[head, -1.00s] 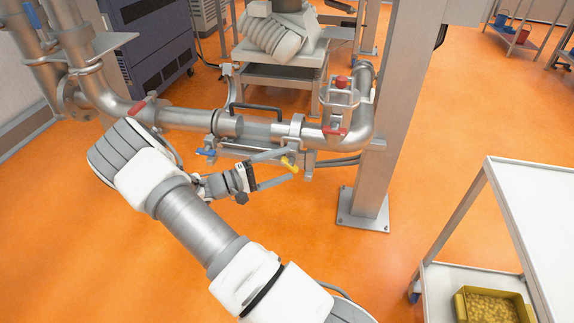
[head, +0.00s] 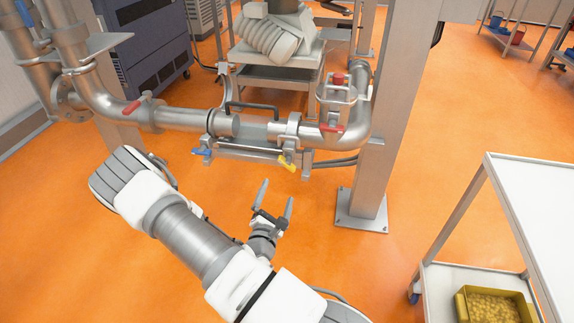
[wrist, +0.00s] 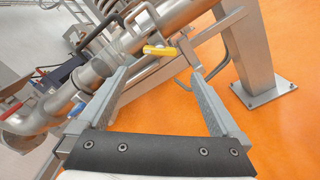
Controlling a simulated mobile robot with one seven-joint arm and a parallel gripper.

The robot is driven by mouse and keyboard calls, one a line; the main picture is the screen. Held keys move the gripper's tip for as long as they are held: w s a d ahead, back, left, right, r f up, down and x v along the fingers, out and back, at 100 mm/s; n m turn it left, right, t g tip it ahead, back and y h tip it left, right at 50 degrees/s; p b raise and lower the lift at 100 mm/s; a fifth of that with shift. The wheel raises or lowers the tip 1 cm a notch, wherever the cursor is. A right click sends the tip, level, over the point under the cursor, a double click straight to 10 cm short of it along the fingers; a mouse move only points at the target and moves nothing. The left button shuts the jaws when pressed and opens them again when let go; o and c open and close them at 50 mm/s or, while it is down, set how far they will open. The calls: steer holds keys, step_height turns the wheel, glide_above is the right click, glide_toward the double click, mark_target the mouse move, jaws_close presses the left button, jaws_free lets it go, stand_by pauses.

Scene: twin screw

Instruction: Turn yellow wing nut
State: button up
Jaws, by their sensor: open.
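The yellow wing nut (head: 287,164) sits on the clamp at the right part of the pipe fixture in the head view. In the wrist view the yellow wing nut (wrist: 160,51) shows just beyond the fingertips, roughly between them and nearer the left one. My gripper (head: 276,190) is open and empty, in front of and below the fixture, apart from the nut. In the wrist view my gripper (wrist: 158,72) has its two fingers spread wide with nothing between them.
A blue wing nut (head: 202,153) sits on the fixture's left. Red valve handles (head: 333,127) are on the pipes. A steel post (head: 380,120) stands to the right. A white cart (head: 530,200) with a yellow bin (head: 495,305) is at right. Orange floor below is clear.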

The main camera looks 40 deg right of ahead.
mark_target(286, 166)
steer(key=b+x, duration=0.3)
steer(key=x, duration=1.1)
steer(key=shift+d, duration=0.1)
steer(key=c, duration=1.1)
steer(key=shift+c, duration=0.2)
